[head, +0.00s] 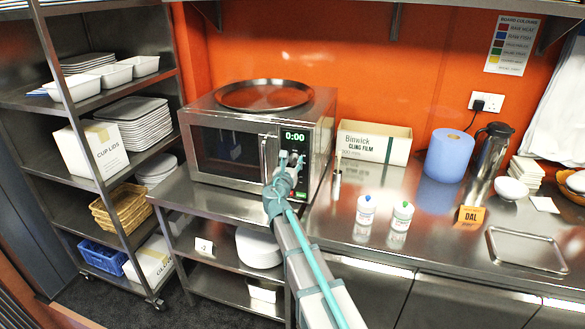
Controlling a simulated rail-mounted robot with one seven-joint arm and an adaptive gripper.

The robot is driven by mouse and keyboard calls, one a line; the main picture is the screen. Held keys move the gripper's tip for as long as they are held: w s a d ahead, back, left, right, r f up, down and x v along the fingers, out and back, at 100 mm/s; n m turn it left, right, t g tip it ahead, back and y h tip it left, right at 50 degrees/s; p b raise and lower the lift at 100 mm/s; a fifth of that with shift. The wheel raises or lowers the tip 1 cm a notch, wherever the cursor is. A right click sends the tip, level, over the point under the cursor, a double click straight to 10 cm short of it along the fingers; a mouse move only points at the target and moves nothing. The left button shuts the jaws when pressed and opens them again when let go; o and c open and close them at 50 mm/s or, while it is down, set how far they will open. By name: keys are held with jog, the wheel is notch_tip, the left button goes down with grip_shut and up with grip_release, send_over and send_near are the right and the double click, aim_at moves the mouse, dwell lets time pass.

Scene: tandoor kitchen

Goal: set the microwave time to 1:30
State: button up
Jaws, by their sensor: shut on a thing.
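The microwave (222,145) stands on the steel counter, its door closed. The green display (295,136) at the top of its control panel reads 0:00. My gripper (291,158) is at the panel just below the display. Its two fingers are a little apart and closed around a small dark control knob, which they mostly hide. A green button (298,194) shows low on the panel. My gripper and wrist cover part of the panel between the display and this button.
A round steel tray (264,94) lies on top of the microwave. Right of it stand a cling film box (374,142), two white bottles (366,209), a blue roll (449,155) and a steel flask (488,160). A shelf rack (100,180) is at the left.

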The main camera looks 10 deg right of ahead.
jog(key=m+b, duration=0.1)
jog(key=b, duration=0.1)
jog(key=m+b, duration=0.1)
jog(key=b, duration=0.1)
jog(key=shift+f+m, duration=0.3)
jog(key=shift+f, duration=0.1)
jog(key=m+b, duration=0.5)
jog(key=b, duration=0.3)
jog(key=shift+m+h+b, duration=0.3)
jog(key=shift+h, duration=0.1)
jog(key=m+b, duration=0.5)
jog(key=b, duration=0.2)
jog(key=shift+m, duration=0.3)
jog(key=m+b, duration=0.3)
jog(key=shift+r+h+b, duration=0.15)
jog(key=shift+h+b, duration=0.15)
jog(key=shift+r, duration=0.1)
jog(key=o, duration=1.1)
jog(key=shift+o, duration=0.2)
jog(key=shift+s, duration=0.1)
